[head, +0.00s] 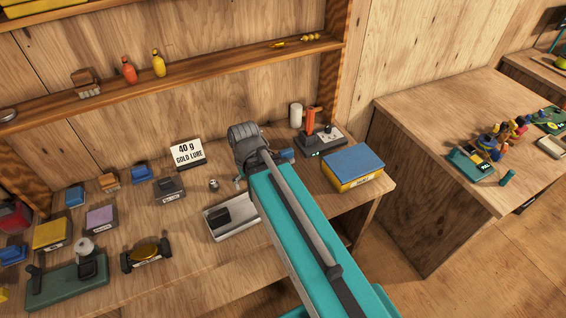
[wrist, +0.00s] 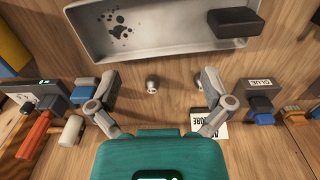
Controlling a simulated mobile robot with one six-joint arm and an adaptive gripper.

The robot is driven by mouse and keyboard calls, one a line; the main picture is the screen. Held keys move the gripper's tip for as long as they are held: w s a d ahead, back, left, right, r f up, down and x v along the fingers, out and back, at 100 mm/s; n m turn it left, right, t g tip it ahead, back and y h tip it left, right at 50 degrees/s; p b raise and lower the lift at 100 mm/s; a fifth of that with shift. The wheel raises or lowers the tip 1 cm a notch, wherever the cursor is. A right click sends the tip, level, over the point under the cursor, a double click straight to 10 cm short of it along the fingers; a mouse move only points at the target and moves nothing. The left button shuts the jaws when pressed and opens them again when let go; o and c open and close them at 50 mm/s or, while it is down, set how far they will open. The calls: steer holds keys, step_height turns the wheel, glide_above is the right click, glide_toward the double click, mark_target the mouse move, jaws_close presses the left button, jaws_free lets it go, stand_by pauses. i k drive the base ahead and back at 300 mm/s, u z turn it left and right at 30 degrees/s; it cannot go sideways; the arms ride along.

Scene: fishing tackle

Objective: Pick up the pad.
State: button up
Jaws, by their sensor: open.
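A black block (head: 217,215), which may be the pad, lies in a shallow grey metal tray (head: 237,229) on the bench. In the wrist view the block (wrist: 235,24) is at the upper right, inside the tray (wrist: 95,47), whose floor has dark stains. My gripper (wrist: 160,80) is open and empty, its two fingers spread below the tray's near wall in that picture. A small grey metal piece (wrist: 152,86) stands on the wood between the fingers, apart from them. In the head view my arm hides most of the gripper.
A device with a red-orange handle (head: 310,122) and a blue-topped yellow box (head: 354,167) stand right of my arm. Several small boxes crowd the bench's left.

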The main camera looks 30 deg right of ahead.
mark_target(288, 153)
steer(key=z, duration=0.8)
steer(key=k, duration=0.8)
steer(key=u, duration=0.2)
steer(key=i, duration=0.5)
